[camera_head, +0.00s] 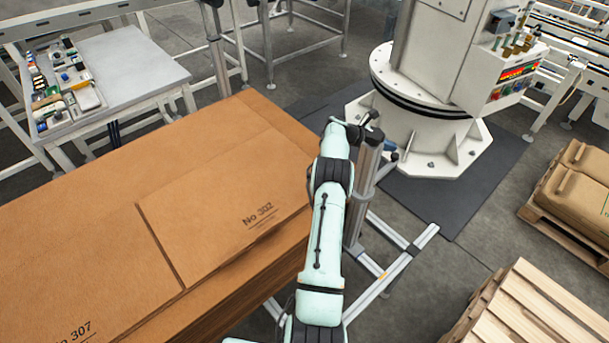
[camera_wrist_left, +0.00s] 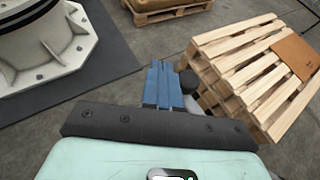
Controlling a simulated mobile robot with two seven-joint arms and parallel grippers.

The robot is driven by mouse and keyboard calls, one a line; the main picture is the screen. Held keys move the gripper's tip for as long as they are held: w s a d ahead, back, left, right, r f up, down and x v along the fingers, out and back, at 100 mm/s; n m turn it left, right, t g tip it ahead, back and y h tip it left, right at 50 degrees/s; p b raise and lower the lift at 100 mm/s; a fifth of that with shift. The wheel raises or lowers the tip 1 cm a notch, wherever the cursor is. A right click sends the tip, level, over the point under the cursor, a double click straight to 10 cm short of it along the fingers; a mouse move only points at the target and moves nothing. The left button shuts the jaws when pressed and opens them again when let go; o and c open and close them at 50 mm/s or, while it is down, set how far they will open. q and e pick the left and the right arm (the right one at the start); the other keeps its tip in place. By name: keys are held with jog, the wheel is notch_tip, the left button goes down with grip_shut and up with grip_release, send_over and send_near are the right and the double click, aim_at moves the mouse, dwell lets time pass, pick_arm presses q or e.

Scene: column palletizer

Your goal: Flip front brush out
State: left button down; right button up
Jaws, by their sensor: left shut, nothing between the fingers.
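An upright grey metal post (camera_head: 363,190) stands beside the cardboard stack, on a floor frame. A small black round knob (camera_head: 393,156) shows at the right of the post's upper part; it also shows in the left wrist view (camera_wrist_left: 189,82). My left gripper (camera_head: 389,146) is at the post, partly hidden behind it. Its blue fingers (camera_wrist_left: 163,84) are shut and empty, close beside the knob; I cannot tell whether they touch it. No brush bristles can be made out. My right gripper is not in view.
A large cardboard stack (camera_head: 110,200) fills the left. A white robot pedestal (camera_head: 425,120) stands behind the post on a dark mat. Wooden pallets (camera_head: 530,310) are at lower right, and sacks (camera_head: 575,185) lie on another pallet. A side table (camera_head: 130,65) stands at upper left.

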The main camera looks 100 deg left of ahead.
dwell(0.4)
